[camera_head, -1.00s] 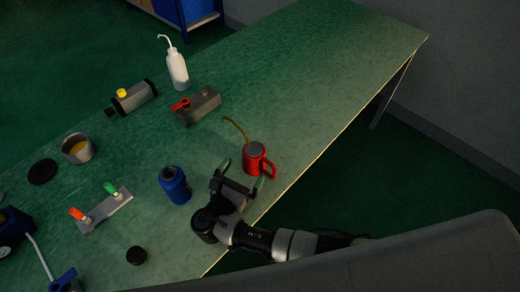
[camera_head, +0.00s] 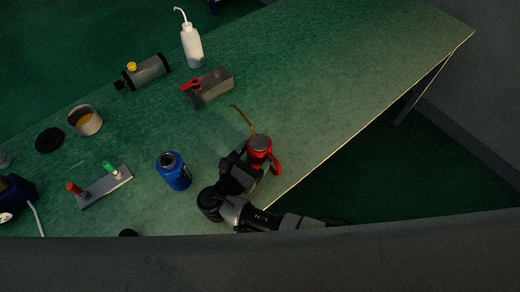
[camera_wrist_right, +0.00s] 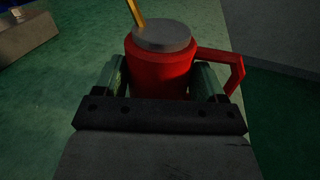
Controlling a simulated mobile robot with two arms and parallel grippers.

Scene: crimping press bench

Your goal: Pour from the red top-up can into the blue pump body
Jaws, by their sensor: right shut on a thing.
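The red top-up can (camera_head: 261,146) stands upright near the table's right edge, with a grey lid, a thin brass spout and a red handle. My right gripper (camera_head: 250,165) is shut on the can's body. In the right wrist view the can (camera_wrist_right: 160,72) sits between the two fingers (camera_wrist_right: 160,85), its handle to the right. The blue pump body (camera_head: 174,173) stands upright on the table to the left of the gripper, apart from it, with a dark round opening on top. My left gripper is not in view.
A grey block with a red lever (camera_head: 212,88) and a white wash bottle (camera_head: 192,46) stand behind. A metal cup (camera_head: 86,122), a black disc (camera_head: 49,139) and a plate with red and green pegs (camera_head: 104,188) are at left. The right rear table is clear.

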